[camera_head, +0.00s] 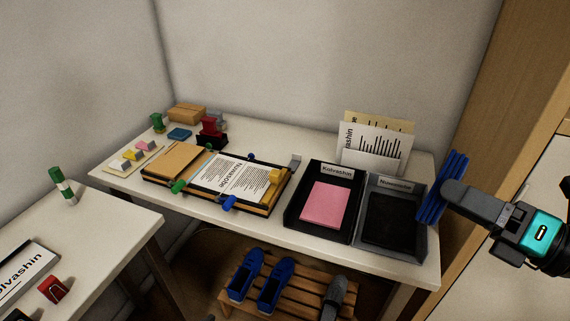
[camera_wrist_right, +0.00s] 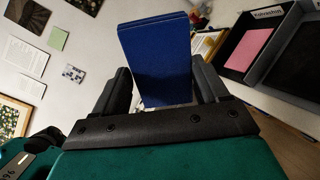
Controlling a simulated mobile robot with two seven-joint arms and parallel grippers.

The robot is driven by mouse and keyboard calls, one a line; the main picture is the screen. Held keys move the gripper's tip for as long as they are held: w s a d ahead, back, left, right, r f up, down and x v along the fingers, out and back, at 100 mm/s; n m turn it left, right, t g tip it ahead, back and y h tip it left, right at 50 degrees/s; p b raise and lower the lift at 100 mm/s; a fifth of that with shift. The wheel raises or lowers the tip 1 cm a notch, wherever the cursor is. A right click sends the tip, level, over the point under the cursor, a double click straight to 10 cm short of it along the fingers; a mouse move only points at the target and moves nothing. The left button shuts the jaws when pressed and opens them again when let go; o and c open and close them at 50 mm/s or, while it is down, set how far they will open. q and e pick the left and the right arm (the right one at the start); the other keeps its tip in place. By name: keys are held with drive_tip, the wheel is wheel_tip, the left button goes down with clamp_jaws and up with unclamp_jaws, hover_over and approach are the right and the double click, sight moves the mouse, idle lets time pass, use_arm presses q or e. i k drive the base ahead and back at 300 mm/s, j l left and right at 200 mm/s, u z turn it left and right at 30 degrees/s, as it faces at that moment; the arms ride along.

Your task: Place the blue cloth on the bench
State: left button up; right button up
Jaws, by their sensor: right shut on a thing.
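My right gripper (camera_head: 450,190) comes in from the right in the head view and is shut on a blue folded cloth (camera_head: 440,188). The cloth hangs in the air beside the right end of the white table, level with the grey tray. In the right wrist view the cloth (camera_wrist_right: 158,62) stands as a flat blue block between the two dark fingers. A low slatted wooden bench (camera_head: 262,305) stands on the floor under the white table, with blue shoes (camera_head: 272,285) and a grey shoe (camera_head: 335,298) on it.
The white table (camera_head: 270,238) carries a black tray (camera_head: 298,228) with pink paper, a grey tray (camera_head: 424,240), binders, clamps and stamps. Upright papers (camera_head: 374,148) stand behind the trays. Another white table (camera_head: 120,235) is at left; a wooden cabinet (camera_head: 510,100) is at right.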

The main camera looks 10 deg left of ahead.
sight(273, 152)
drive_tip(key=l+u, duration=0.15)
drive_tip(key=u, duration=1.15)
drive_tip(key=i+l+u, duration=0.15)
drive_tip(key=i+u, duration=0.25)
drive_tip(key=i+l, duration=0.2)
drive_tip(key=i, duration=0.25)
